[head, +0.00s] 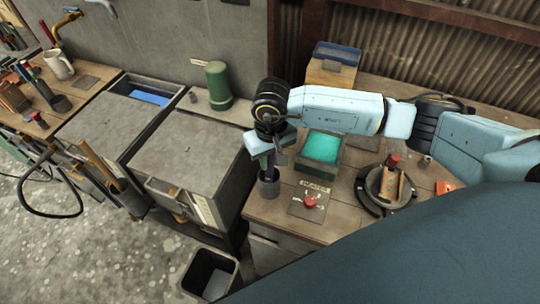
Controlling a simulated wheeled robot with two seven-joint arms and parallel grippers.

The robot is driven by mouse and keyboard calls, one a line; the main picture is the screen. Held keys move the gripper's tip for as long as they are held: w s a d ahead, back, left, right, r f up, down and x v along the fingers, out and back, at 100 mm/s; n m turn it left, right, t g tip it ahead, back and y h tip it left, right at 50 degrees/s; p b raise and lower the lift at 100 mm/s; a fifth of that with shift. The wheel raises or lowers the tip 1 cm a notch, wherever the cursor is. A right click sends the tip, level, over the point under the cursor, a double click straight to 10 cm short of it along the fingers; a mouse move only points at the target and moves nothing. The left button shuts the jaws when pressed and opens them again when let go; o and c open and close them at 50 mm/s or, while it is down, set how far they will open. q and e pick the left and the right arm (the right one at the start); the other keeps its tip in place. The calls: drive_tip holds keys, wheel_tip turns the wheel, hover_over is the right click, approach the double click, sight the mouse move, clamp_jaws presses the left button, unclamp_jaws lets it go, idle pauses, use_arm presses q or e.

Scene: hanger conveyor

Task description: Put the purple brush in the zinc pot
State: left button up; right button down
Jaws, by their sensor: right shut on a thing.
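My right gripper (269,154) points down near the left edge of the wooden bench and is shut on the purple brush (267,163). Only a small dark purple part of the brush shows, just below the jaws. My left gripper is not in view.
A heater plate with a red knob (310,202) lies right of the pot. Behind it is a tray with a teal inside (322,147). A round device with a red top (391,185) sits farther right. A green canister (218,85) stands back left. A dark bin (209,274) is below.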

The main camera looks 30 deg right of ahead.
drive_tip(key=c, duration=1.2)
unclamp_jaws()
drive_tip(key=shift+o, duration=0.2)
drive_tip(key=shift+s+b, duration=0.2)
drive_tip(key=shift+b, duration=0.15)
